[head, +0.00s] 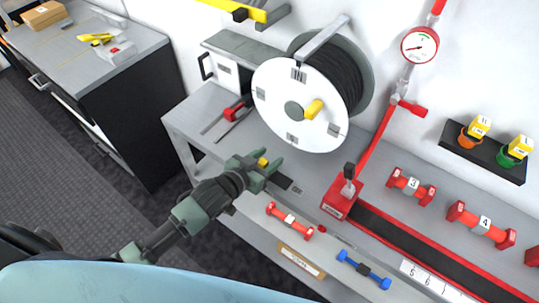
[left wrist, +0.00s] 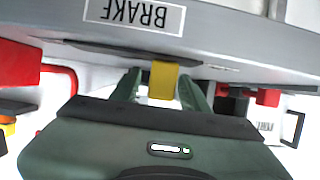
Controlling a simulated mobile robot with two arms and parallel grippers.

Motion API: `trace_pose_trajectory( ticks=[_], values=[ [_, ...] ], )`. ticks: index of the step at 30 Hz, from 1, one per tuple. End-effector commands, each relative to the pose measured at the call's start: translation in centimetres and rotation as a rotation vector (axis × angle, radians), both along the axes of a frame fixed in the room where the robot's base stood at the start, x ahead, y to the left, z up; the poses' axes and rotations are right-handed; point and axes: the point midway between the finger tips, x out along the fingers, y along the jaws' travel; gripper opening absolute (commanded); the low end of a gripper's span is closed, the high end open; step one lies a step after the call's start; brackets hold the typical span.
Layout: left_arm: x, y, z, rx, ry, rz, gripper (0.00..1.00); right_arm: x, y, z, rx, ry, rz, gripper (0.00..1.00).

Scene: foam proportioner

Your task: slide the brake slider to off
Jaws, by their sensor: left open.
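The brake slider's yellow knob (head: 263,162) stands at the hose reel's front left on the grey bench, beside a dark slot (head: 281,180). In the left wrist view the yellow knob (left wrist: 162,80) hangs from the upside-down panel, under the BRAKE label (left wrist: 135,14). My left gripper (head: 266,169) is at the knob. In the wrist view its two green fingers (left wrist: 160,90) are open, one on each side of the knob, with small gaps showing. The gripper hides part of the slot in the head view. My right gripper is not in view.
The hose reel (head: 289,125) with a yellow crank handle stands just behind the gripper. A red-handled slider (head: 233,110) is to its left. A red lever stand (head: 341,200) is to the right. Red and blue couplings lie along the lower shelf.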

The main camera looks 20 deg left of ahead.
Motion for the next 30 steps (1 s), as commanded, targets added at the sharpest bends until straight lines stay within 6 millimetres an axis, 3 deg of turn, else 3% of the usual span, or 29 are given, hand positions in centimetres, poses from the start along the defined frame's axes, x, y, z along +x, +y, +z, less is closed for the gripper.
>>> trace_pose_trajectory(
  ticks=[11,16,30],
  values=[
    [0.6,-0.26,-0.3,0.001,0.001,-0.001,0.45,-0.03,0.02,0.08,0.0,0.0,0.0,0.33],
    [0.6,-0.25,-0.29,0.001,0.0,-0.001,0.0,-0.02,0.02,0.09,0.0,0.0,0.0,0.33],
    [0.58,-0.24,-0.27,0.001,0.0,-0.001,0.0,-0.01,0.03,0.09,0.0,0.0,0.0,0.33]
  ],
)
